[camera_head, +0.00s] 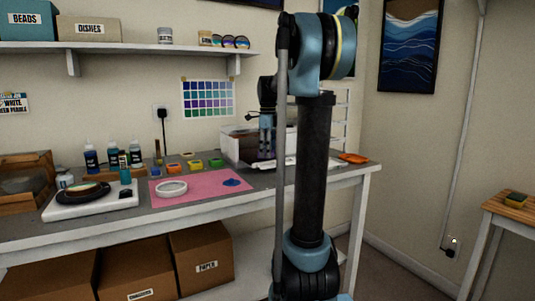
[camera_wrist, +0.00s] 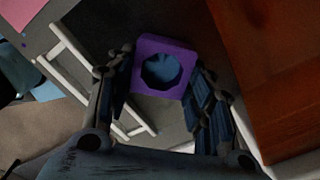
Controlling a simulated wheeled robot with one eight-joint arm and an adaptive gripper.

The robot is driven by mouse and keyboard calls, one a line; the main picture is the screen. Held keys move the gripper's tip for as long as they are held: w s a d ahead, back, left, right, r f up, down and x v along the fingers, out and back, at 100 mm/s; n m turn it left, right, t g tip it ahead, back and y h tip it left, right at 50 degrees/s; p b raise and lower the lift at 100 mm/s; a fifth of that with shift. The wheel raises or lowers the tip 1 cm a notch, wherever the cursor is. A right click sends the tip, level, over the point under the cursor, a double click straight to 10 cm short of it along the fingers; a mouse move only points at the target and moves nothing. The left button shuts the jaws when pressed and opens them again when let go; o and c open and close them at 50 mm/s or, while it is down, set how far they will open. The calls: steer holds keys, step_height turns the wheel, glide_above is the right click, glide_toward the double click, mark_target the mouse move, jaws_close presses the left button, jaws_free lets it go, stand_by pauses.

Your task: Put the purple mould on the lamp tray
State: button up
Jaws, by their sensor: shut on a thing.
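My gripper (camera_wrist: 158,72) is shut on the purple mould (camera_wrist: 165,44), a squarish block with a round opening showing blue inside. In the wrist view the fingers lie on its left and right sides. In the head view my gripper (camera_head: 267,142) points down in front of a boxy white-framed unit (camera_head: 234,148) at the back right of the bench; I cannot make out the mould there. A flat white piece (camera_head: 264,164) lies at the unit's foot, perhaps the lamp tray, partly hidden by my arm.
A pink mat (camera_head: 207,195) with a white ring (camera_head: 171,188) and a blue patch lies on the grey bench. Small coloured pots, bottles and a white scale-like slab (camera_head: 92,207) stand to the left. An orange item (camera_head: 352,158) lies near the bench's right end.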

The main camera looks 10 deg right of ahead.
steer(key=shift+f, duration=0.3)
steer(key=o, duration=1.1)
steer(key=shift+c, duration=0.2)
step_height(320, 180, up, 12)
